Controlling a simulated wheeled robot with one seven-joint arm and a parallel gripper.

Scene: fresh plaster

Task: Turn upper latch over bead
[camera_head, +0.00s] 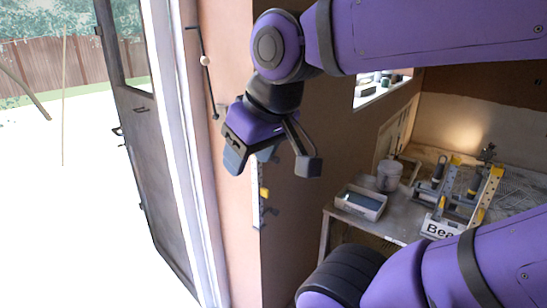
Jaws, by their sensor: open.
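A narrow pale metal strip (257,207) with holes, which looks like the bead, runs upright along the wall corner below my gripper. A small yellow piece (264,193) and a small dark tab (272,211) sit on it. A grey-blue piece at the strip's top shows partly between my fingers; I cannot tell whether it is the upper latch. My gripper (271,162) points down with its two fingers wide apart, in front of the strip's upper end. I see no hold on anything. The strip's top is partly hidden behind my gripper.
A dark rod (209,88) with a white ball is on the wall at left, beside an open door (150,150). At right, a workbench (400,222) holds a grey tray (361,204), a bucket (389,176), a yellow-and-grey rack (484,197) and a "Bea" sign (438,228). My purple arm crosses the top.

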